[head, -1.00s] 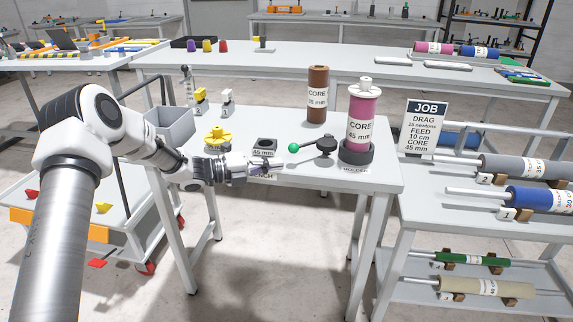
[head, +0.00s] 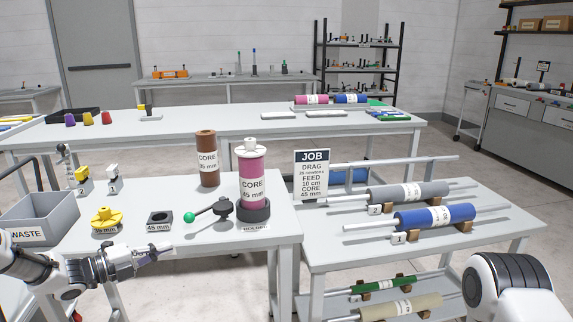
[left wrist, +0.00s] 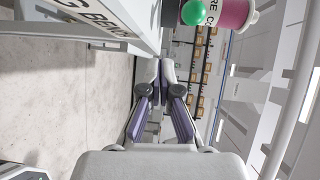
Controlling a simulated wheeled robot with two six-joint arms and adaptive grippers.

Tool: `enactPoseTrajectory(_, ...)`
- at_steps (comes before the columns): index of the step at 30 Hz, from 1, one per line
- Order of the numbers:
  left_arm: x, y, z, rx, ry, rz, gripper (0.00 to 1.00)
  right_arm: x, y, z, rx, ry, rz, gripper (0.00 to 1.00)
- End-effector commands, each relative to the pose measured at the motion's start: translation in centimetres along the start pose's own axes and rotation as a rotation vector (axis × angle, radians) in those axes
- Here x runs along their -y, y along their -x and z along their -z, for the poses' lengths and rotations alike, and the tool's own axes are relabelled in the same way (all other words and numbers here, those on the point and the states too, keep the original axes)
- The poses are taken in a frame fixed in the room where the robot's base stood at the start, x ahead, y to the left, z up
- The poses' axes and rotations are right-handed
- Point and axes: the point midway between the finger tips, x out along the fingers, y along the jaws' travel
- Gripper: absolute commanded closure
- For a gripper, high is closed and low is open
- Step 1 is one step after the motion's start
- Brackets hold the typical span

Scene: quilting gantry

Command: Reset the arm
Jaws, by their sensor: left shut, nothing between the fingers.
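My left gripper (head: 158,254) reaches in from the lower left in the head view, just off the near edge of the small white table (head: 180,232). Its fingers are together with nothing between them. In the left wrist view the gripper (left wrist: 167,72) points past the table's edge, and the green ball of the lever shows near its top. My right arm (head: 508,288) shows as a white and black link at the lower right. The right gripper is out of the picture.
The near table holds a pink core (head: 252,180) on a black holder, a brown core (head: 207,160), a green-knobbed lever (head: 222,208), a yellow knob (head: 107,218) and a grey waste bin (head: 38,226). A rack with rolls (head: 435,217) stands right, beside the job sign (head: 312,176).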

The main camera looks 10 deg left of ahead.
Motion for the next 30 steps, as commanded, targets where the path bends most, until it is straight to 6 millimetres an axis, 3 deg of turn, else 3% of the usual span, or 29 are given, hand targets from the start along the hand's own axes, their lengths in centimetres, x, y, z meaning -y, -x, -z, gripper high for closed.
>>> enactPoseTrajectory(3, -6.8, -3.4, 4.9, 0.090, 0.445, -0.116, 1.00, 0.0, 0.0, 0.0, 0.000, 0.000, 0.000, 0.60)
enactPoseTrajectory(7, -16.6, -3.6, 11.8, 0.318, 0.987, -0.298, 1.00, 0.0, 0.0, 0.0, 0.000, 0.000, 0.000, 0.60)
enactPoseTrajectory(9, -21.4, -2.0, 15.7, 0.479, 1.225, -0.396, 1.00, 0.0, 0.0, 0.0, 0.000, 0.000, 0.000, 0.60)
enactPoseTrajectory(12, -26.7, 1.6, 21.0, 0.731, 1.482, -0.510, 1.00, 0.0, 0.0, 0.0, 0.000, 0.000, 0.000, 0.60)
enactPoseTrajectory(15, -30.1, 5.8, 25.4, 0.976, 1.646, -0.590, 1.00, 0.0, 0.0, 0.0, 0.000, 0.000, 0.000, 0.60)
enactPoseTrajectory(19, -32.5, 11.3, 30.0, 1.277, 1.765, -0.650, 1.00, 0.0, 0.0, 0.0, 0.000, 0.000, 0.000, 0.60)
enactPoseTrajectory(24, -33.5, 18.5, 35.0, 1.658, 1.813, -0.675, 1.00, 0.0, 0.0, 0.0, 0.000, 0.000, 0.000, 0.60)
enactPoseTrajectory(26, -30.2, 18.8, 35.0, 1.671, 1.820, -0.661, 1.00, 0.0, 3.2, -0.1, 0.002, 0.000, 0.000, 0.60)
enactPoseTrajectory(30, -25.8, 19.2, 35.0, 1.665, 1.820, -0.661, 1.00, 0.1, 7.8, 0.1, -0.001, 0.000, 0.000, 0.60)
